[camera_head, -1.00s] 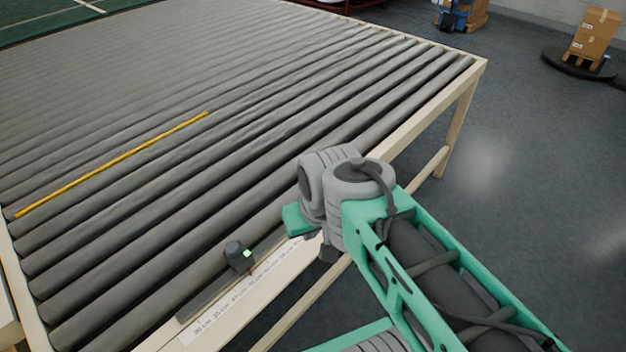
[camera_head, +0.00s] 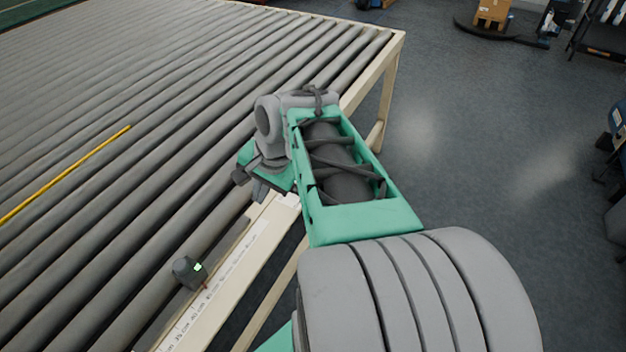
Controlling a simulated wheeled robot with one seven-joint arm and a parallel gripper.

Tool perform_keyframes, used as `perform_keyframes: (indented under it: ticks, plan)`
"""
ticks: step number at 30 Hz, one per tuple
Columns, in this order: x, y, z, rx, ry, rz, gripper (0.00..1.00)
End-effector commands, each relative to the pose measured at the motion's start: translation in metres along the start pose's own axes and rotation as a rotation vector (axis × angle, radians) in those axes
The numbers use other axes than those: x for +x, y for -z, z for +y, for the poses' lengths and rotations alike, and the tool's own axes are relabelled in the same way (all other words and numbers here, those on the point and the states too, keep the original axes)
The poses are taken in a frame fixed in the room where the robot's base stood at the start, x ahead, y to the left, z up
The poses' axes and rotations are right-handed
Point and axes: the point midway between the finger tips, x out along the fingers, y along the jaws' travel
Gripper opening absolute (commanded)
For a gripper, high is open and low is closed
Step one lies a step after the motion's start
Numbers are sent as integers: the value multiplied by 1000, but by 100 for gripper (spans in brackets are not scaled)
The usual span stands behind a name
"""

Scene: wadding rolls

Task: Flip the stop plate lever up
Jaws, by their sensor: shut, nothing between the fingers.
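A yellow bar (camera_head: 66,174), possibly the stop plate, lies across the grey rollers at the left; I cannot make out a separate lever on it. A small dark device with a green light (camera_head: 188,272) sits on the front rail, beside a white scale strip. I cannot tell whether this is the lever. My gripper (camera_head: 250,184) is over the front edge of the roller table, farther along the rail than the device and apart from it. It is shut and empty; its fingertips are small and partly hidden by my wrist.
The roller table (camera_head: 372,72) with its cream frame fills the left side. Open grey floor (camera_head: 480,150) lies to the right. A cardboard box (camera_head: 491,12) on a dark round base stands at the back right. Dark equipment stands at the right edge.

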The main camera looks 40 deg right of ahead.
Motion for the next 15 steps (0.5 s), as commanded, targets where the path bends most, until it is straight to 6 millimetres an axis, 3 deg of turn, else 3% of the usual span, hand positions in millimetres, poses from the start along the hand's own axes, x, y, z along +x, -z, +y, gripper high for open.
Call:
perform_keyframes:
  ticks: [1,6,10,15]
  plan:
    - [0,31,17,249,16,-14,0]
    - [-12,107,80,1042,102,-93,0]
    - [-25,136,125,1446,157,-157,0]
    - [-32,146,146,1636,185,-197,0]
